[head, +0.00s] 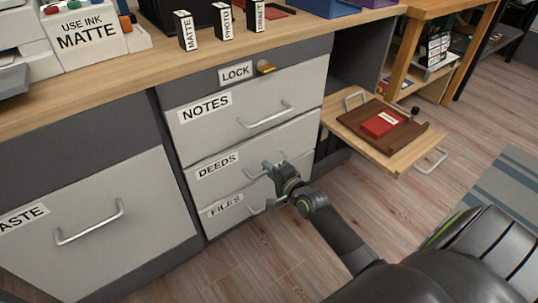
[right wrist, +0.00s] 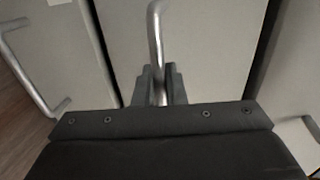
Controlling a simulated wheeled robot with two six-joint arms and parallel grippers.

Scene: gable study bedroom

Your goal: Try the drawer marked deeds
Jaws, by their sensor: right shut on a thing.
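The deeds drawer (head: 238,178) is the grey middle front of the drawer unit, with a white DEEDS label (head: 217,166). It looks flush with the drawers around it. My right gripper (head: 274,169) is at this drawer's front, shut on its metal bar handle. The right wrist view shows the deeds handle (right wrist: 156,45) running down between the two dark fingers (right wrist: 160,85). In the head view the gripper hides most of this handle. My left gripper is out of view.
The notes drawer (head: 225,125) is above and the files drawer (head: 224,206) below. A LOCK label (head: 235,73) and a brass piece (head: 265,67) sit above them. At right, a pulled-out wooden board (head: 407,156) carries a brown tray with a red item (head: 384,123).

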